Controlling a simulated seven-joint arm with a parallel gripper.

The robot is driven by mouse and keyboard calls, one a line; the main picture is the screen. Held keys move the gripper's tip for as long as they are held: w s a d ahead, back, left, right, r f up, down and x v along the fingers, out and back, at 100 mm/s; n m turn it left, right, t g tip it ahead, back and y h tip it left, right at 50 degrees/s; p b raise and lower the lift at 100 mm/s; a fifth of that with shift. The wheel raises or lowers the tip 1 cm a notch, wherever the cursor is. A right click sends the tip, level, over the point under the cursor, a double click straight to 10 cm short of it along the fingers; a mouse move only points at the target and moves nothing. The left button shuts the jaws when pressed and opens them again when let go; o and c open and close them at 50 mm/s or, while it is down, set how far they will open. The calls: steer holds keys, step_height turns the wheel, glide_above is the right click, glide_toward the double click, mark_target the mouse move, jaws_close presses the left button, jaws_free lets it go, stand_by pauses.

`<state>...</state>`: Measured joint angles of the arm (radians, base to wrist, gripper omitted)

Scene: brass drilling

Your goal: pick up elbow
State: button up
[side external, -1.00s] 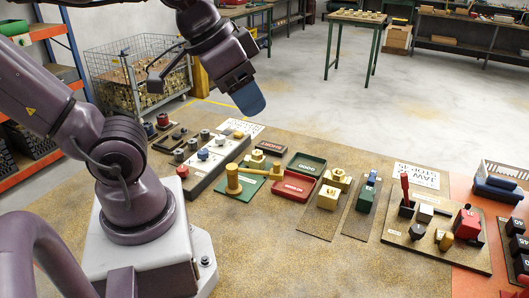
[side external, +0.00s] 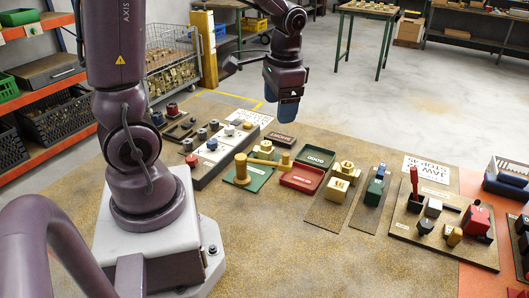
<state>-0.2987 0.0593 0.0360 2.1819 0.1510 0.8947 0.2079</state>
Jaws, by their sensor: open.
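My gripper (side external: 288,110) has blue fingers and points down, in the air over the far part of the bench. It looks empty and its jaws are open. I cannot tell for certain which brass piece is the elbow. A brass post with a sideways bar (side external: 241,168) stands on a green plate (side external: 257,180). A smaller brass piece (side external: 266,147) sits behind it. Brass block-shaped fittings, a rear one (side external: 347,168) and a front one (side external: 337,190), sit on a brown board to the right. My gripper touches none of these.
A red tray (side external: 301,179) and a green tray (side external: 316,157) lie in the middle. A grey rack (side external: 210,160) with several knobs is to the left. A board with a red-handled tool (side external: 414,180) is to the right. The front of the bench is clear.

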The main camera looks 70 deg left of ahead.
mark_target(264, 142)
steer(key=w+a+f+m+g+y, duration=0.1)
steer(key=w+a+f+m, duration=0.2)
steer(key=a+f+m, duration=0.3)
steer(key=w+a+f+m+g+y, duration=0.1)
steer(key=w+a+f+m+g, duration=0.15)
steer(key=a+f, duration=0.4)
steer(key=shift+m+t, duration=0.35)
steer(key=shift+m, duration=0.1)
steer(key=x, duration=0.4)
steer(key=a+x, duration=0.1)
steer(key=x, duration=0.3)
steer(key=s+x, duration=0.1)
steer(key=x, duration=0.3)
steer(key=shift+a+r, duration=0.2)
steer(key=shift+a, duration=0.1)
steer(key=shift+r, duration=0.1)
jaws_close()
